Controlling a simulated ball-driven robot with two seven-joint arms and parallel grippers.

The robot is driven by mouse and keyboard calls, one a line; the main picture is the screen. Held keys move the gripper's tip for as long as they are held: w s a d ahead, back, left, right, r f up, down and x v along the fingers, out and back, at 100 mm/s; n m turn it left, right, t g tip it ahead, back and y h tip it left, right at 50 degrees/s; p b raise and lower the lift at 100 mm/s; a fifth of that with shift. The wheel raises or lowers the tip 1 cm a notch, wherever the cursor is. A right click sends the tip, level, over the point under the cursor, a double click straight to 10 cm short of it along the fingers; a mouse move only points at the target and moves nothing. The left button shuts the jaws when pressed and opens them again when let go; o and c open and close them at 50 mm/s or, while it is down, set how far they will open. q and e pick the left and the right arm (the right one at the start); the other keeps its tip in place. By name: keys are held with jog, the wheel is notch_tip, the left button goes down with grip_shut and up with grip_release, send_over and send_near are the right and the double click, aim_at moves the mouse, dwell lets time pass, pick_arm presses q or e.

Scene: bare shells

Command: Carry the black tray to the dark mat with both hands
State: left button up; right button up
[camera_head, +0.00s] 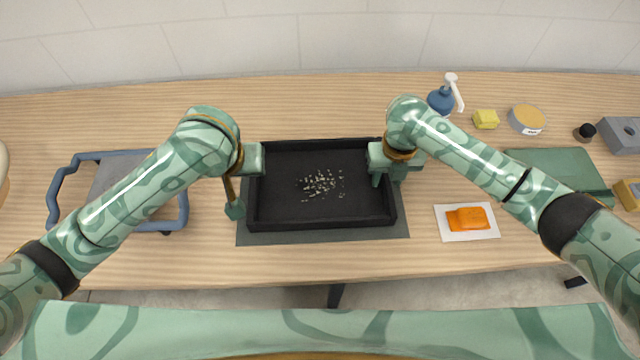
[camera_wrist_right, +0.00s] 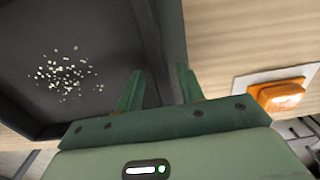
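The black tray (camera_head: 322,221) lies over the dark mat (camera_head: 300,238), level, with pale crumbs (camera_head: 321,184) loose on its floor. The mat shows along the tray's front and left sides. I cannot tell whether a small gap is left under the tray. My left gripper (camera_head: 250,163) is at the tray's left wall; its fingertips are not clear. My right gripper (camera_head: 379,172) is at the right wall. In the right wrist view its fingers (camera_wrist_right: 158,88) stand apart, one inside the tray (camera_wrist_right: 100,30) and one outside, with a gap beside the wall.
A blue-handled grey tray (camera_head: 118,185) lies left. An orange block (camera_head: 470,218) on a white sheet lies right. A green-ended brown piece (camera_head: 234,208) shows by the tray's left wall.

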notch_tip(320, 180, up, 11)
dwell(0.8)
